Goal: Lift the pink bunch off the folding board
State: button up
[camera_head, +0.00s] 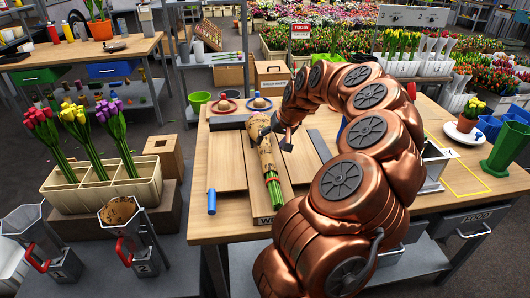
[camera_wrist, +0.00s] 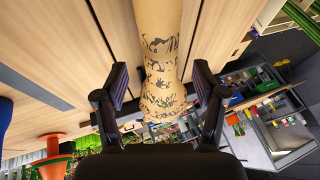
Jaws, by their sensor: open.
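A bunch wrapped in patterned brown paper (camera_head: 264,158) lies on the wooden folding board (camera_head: 230,176), with green stems (camera_head: 274,192) out of its near end. Its blooms are not clearly visible, so I cannot confirm pink. My gripper (camera_head: 276,130) is over the upper part of the wrap. In the wrist view the wrap (camera_wrist: 160,62) runs between the two dark fingers of my gripper (camera_wrist: 160,88). The fingers are open, with a gap visible on each side of the paper. My copper arm hides the right part of the board.
A cream divided planter (camera_head: 90,197) with red-pink, yellow and purple tulips stands left.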

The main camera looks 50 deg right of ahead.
aim_at(267, 148)
jog(key=shift+p+x, duration=0.75)
jog(key=shift+x, duration=1.95)
jog(key=shift+s+a, duration=0.1)
jog(key=shift+a, duration=0.05)
grip_shut()
